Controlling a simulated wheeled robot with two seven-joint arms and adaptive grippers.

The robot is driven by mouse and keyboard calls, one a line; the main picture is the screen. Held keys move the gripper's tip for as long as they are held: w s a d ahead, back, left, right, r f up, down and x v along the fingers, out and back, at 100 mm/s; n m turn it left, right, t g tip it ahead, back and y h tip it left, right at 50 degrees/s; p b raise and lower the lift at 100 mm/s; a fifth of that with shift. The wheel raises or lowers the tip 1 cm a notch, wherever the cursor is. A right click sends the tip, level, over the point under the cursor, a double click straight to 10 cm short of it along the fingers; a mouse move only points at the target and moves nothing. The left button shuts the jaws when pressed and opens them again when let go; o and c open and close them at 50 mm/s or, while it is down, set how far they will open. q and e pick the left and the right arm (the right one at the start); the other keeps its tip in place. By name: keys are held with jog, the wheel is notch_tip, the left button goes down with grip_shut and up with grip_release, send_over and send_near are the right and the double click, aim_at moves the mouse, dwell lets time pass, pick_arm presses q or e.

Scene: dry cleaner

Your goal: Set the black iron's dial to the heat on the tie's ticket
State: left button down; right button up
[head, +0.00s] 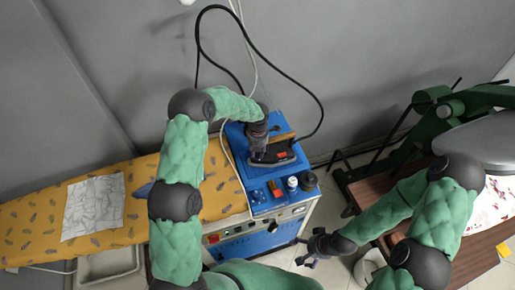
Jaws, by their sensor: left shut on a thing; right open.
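The black iron (284,156) rests on top of the blue ironing station (236,170); a small red patch shows on it. My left gripper (258,155) points down at the iron's left part and is shut on it. The fingers hide the part they hold, and I cannot make out the dial's setting. A small blue-grey cloth (144,190), perhaps the tie, lies on the yellow board, partly behind my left arm. I can read no ticket. My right gripper (312,247) is open and empty, low in front of the station's right side.
The yellow patterned ironing board (40,213) holds a white patterned cloth (93,207). Knobs and a white-capped bottle (292,184) stand at the station's front. A black cable (262,60) loops behind. A green press (435,120) and brown table (480,250) are at right.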

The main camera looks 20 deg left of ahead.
pick_arm(q)
jog(key=shift+r+m+p, duration=0.2)
jog(key=shift+m+p, duration=0.9)
jog(key=shift+p, duration=0.65)
jog(key=shift+f+m+p, duration=0.15)
jog(key=shift+m+p, duration=0.25)
jog(key=c, duration=1)
grip_release()
jog(key=shift+o, duration=0.2)
notch_tip(320, 180, up, 12)
jog(key=shift+f, duration=0.1)
